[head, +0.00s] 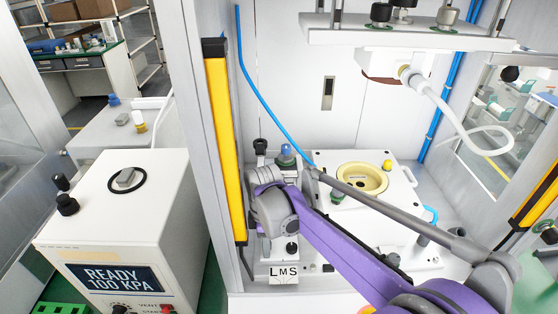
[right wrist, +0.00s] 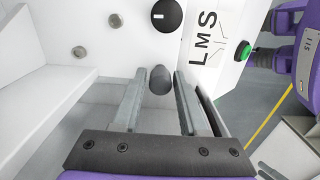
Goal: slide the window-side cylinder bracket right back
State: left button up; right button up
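My right gripper (head: 273,213) is at the front left of the press bed in the head view, with its fingers largely hidden by its own wrist. In the right wrist view the two grey fingers of the right gripper (right wrist: 160,103) are apart. A round grey peg end (right wrist: 160,80) shows between them; I see no firm contact. A grey cylinder-like part (head: 425,234) with a blue tube is at the right of the bed. Which part is the window-side cylinder bracket I cannot tell; my arm covers much of the bed. My left gripper does not show.
A white panel marked LMS (head: 283,272) with a black knob (right wrist: 166,14) and a green button (right wrist: 243,50) is close to the right gripper. A yellow light bar (head: 220,145) stands at the left. A round cream die (head: 361,179) sits behind my arm.

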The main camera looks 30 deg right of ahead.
grip_shut()
